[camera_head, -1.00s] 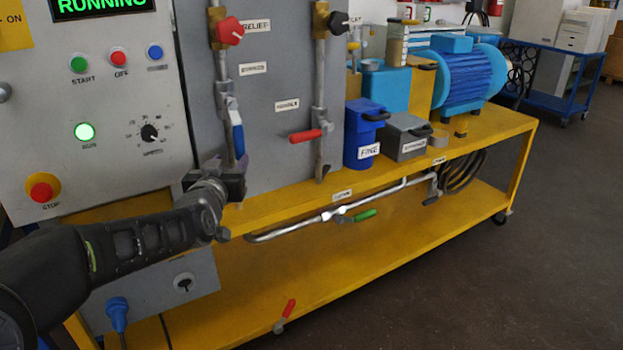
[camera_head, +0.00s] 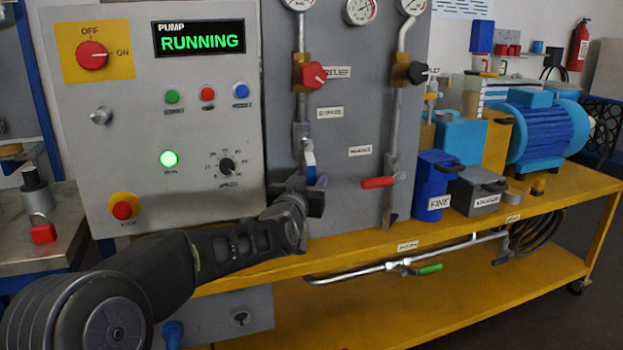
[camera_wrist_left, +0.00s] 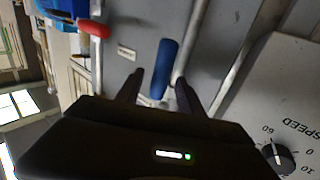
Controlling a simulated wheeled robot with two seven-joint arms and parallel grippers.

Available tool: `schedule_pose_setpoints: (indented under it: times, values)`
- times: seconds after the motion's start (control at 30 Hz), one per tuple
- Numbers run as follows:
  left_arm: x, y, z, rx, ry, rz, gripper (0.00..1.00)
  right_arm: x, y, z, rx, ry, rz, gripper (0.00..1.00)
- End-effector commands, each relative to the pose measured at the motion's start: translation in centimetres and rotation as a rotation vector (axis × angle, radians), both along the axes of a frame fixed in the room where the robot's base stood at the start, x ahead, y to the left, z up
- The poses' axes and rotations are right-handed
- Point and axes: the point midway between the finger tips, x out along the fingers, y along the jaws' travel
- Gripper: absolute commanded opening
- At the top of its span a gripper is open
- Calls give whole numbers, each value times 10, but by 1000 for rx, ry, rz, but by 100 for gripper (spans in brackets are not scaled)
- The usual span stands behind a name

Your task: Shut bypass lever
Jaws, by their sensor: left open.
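The bypass lever (camera_head: 310,162) has a blue handle on the left pipe of the grey panel, below the bypass label (camera_head: 329,112). Its handle hangs down, roughly along the pipe; its lower end is hidden by my gripper in the head view. My left gripper (camera_head: 316,184) is open at the handle's lower end. In the left wrist view, the blue handle (camera_wrist_left: 165,62) shows between the two open fingertips (camera_wrist_left: 160,78), apparently without being clamped. Whether a finger touches it I cannot tell. My right gripper is not in view.
A red-handled lever (camera_head: 378,182) sits on the pipe to the right. A red knob (camera_head: 312,75) is above the bypass lever. The control box (camera_head: 200,130) with a red stop button (camera_head: 123,209) stands left. A green-handled lever (camera_head: 428,269) is below the yellow bench edge (camera_head: 460,234).

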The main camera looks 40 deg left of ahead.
Motion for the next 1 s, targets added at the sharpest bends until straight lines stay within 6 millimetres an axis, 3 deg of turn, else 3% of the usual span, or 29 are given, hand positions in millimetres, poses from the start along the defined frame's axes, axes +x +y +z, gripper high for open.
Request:
schedule_pose_setpoints:
  times: [0.17,0.47,1.0]
  values:
    - [16,6,0,0,1,-1,45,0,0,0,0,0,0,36]
    - [17,6,0,0,1,-1,44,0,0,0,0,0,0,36]
    - [17,6,0,1,0,-1,0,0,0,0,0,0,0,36]
